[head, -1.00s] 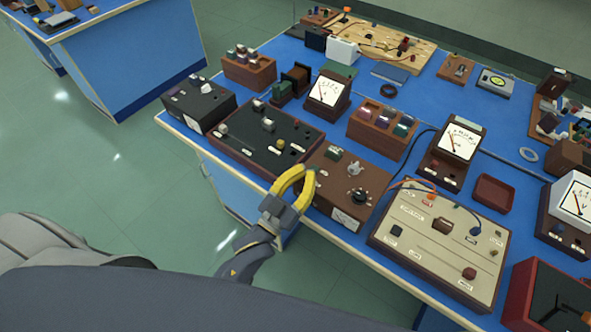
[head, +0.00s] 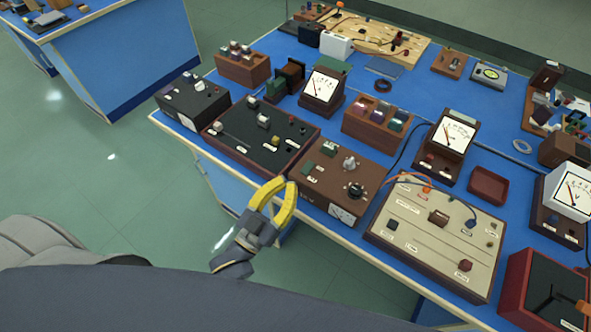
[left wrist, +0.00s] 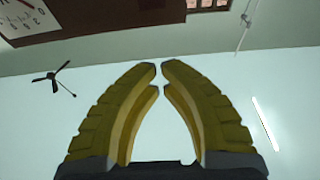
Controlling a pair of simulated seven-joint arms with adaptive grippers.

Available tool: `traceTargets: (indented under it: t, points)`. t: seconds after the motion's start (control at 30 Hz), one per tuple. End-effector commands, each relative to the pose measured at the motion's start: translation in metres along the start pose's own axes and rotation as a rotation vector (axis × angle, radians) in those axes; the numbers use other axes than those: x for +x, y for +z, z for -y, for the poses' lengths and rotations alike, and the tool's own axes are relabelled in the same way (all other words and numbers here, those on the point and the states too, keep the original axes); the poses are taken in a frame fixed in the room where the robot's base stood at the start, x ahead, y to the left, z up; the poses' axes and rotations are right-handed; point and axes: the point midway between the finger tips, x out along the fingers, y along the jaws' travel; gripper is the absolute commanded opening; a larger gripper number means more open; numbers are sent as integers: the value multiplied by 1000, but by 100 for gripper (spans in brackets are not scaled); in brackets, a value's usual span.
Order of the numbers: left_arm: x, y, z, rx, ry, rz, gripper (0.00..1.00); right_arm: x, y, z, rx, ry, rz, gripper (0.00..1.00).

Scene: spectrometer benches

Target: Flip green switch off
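A brown control box (head: 325,188) stands at the front edge of the blue bench, with a black knob, a silver knob and a white meter plate. A green switch (head: 307,168) sits at its left side, and another green part (head: 328,149) is at its back left. Whether either is on or off is too small to tell. My left gripper (head: 288,181) has yellow fingers and is just off the box's front left corner, apart from the switch. In the left wrist view its fingertips (left wrist: 159,65) nearly meet, with nothing between them. My right gripper is out of view.
A dark panel box (head: 260,137) stands left of the brown box, and a cream circuit board (head: 410,225) to its right. A wooden block with bottles (head: 376,122) stands behind. The floor in front of the bench is clear.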

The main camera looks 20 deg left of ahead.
Motion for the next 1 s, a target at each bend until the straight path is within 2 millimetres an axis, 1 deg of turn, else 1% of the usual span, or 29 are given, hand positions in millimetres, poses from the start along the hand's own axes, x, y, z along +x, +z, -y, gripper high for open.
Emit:
traceTargets:
  t: [0.03,0.1,0.3,0.5,0.87,0.97,1.0]
  points:
    - [-7,2,0,0,0,3,0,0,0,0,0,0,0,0]
    - [-15,4,0,1,-1,3,0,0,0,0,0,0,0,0]
    - [-29,6,0,1,0,1,0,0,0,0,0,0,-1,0]
    - [-32,6,0,2,0,0,0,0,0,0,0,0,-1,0]
    - [-32,6,0,1,0,0,0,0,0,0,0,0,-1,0]
    - [-32,9,0,9,0,14,0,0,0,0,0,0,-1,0]
    - [-33,15,1,15,-1,34,0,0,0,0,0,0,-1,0]
